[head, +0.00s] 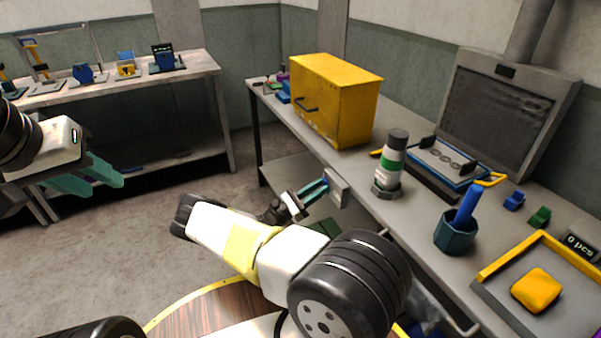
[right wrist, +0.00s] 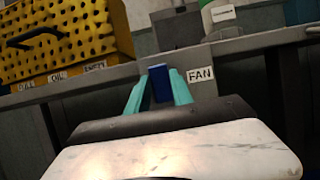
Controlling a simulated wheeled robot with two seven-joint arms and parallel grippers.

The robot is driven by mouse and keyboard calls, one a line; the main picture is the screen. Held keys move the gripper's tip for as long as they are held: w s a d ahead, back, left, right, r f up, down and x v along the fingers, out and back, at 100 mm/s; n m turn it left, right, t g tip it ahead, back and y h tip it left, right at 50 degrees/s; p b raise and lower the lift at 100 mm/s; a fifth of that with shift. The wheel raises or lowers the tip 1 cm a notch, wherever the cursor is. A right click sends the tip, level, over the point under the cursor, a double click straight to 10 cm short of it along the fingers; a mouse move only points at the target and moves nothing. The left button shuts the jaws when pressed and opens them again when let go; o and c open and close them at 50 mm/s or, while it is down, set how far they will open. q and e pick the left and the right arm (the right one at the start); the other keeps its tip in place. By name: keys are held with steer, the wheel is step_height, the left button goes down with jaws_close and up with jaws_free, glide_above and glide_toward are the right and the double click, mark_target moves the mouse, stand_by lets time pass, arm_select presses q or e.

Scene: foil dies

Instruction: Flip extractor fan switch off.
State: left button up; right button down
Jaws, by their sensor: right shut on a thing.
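The extractor fan switch is a blue lever (right wrist: 160,83) on the bench's front edge, beside a white FAN label (right wrist: 201,76) in the right wrist view. My right gripper (right wrist: 160,90) has its teal fingers on either side of the blue lever and is shut on it. In the head view my right gripper (head: 318,189) reaches a grey switch plate (head: 338,187) at the bench front. Whether the lever stands at on or off cannot be told. My left gripper (head: 98,178) is open and empty at the far left, away from the bench.
A yellow cabinet (head: 338,98) and a green-white bottle (head: 390,162) stand on the bench above the switch. The dark extractor hood (head: 505,105) is at the back. A teal cup (head: 455,232) and a tray (head: 494,276) with a yellow piece are to the right. Open floor lies left.

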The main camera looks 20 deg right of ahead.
stand_by(0.3)
steer(key=c, duration=1.1)
jaws_free()
steer(key=shift+f, duration=0.1)
steer(key=v, duration=0.7)
steer(key=shift+a+f, duration=0.2)
steer(key=shift+a, duration=0.15)
